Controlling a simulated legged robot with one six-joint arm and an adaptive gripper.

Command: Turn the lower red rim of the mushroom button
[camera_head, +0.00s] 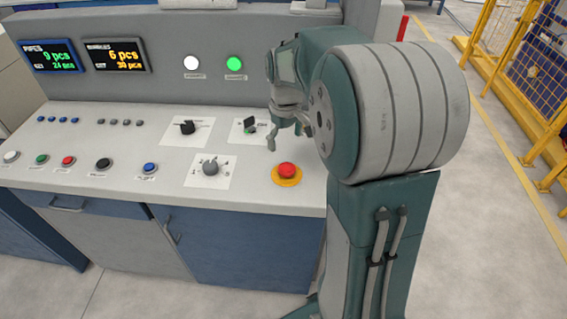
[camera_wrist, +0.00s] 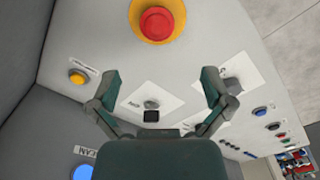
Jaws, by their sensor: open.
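The red mushroom button (camera_head: 287,170) sits on a yellow round base at the front right of the console top. In the wrist view the button (camera_wrist: 157,24) is at the top, beyond my fingertips, with its red rim around a lighter cap. My gripper (camera_head: 289,133) is open and empty. In the head view it is above the console, behind the button and apart from it. In the wrist view its two fingers (camera_wrist: 160,88) are spread wide with the console panel between them. My arm hides part of the console's right end in the head view.
A black rotary switch (camera_head: 250,126) stands close to my gripper. Another black switch (camera_head: 187,127) and a grey selector knob (camera_head: 211,168) are to the left. An upright panel with displays and a green light (camera_head: 234,63) rises behind. Bare console top surrounds the button.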

